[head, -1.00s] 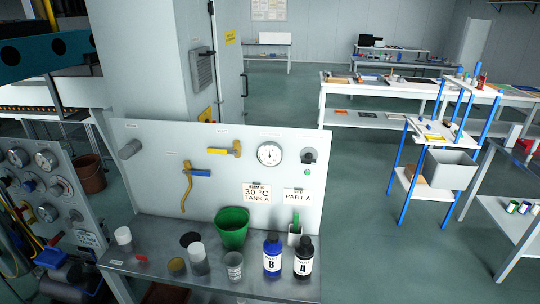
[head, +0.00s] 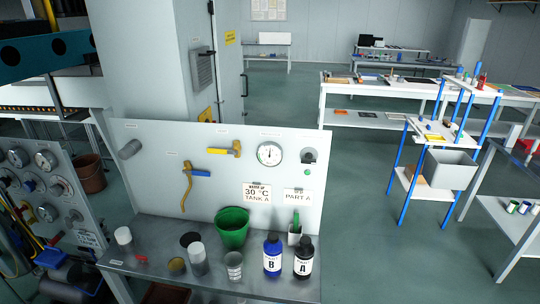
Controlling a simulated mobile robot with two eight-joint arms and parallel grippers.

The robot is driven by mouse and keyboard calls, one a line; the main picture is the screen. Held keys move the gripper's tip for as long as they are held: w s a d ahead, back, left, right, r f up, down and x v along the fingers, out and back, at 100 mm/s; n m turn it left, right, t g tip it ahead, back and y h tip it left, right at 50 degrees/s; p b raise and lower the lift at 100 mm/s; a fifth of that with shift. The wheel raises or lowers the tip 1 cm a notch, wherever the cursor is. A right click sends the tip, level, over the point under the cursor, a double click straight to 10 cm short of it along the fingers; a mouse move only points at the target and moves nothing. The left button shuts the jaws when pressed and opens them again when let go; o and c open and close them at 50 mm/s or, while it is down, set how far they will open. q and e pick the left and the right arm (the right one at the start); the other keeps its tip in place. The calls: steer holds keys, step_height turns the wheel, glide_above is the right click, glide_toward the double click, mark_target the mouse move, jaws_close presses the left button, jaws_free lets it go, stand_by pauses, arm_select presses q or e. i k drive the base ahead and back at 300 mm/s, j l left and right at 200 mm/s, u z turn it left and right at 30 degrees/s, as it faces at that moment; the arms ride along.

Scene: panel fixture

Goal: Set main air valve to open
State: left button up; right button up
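The panel (head: 140,185) stands upright at the back of a grey bench. A valve with a yellow handle (head: 226,150) sits at its upper middle, the handle lying roughly level. The small labels above the valves are too small to read, so I cannot tell which is the main air valve. A round gauge (head: 269,154) is right of the yellow handle. Neither of my grippers shows in the head view.
On the bench (head: 150,252) stand a green bucket (head: 232,228), a blue bottle B (head: 272,256), a black bottle A (head: 303,258) and several cups. A knob (head: 310,156) is at the panel's right. Another gauge panel (head: 45,185) stands left.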

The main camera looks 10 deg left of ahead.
mark_target(18, 212)
steer(key=u, duration=2.05)
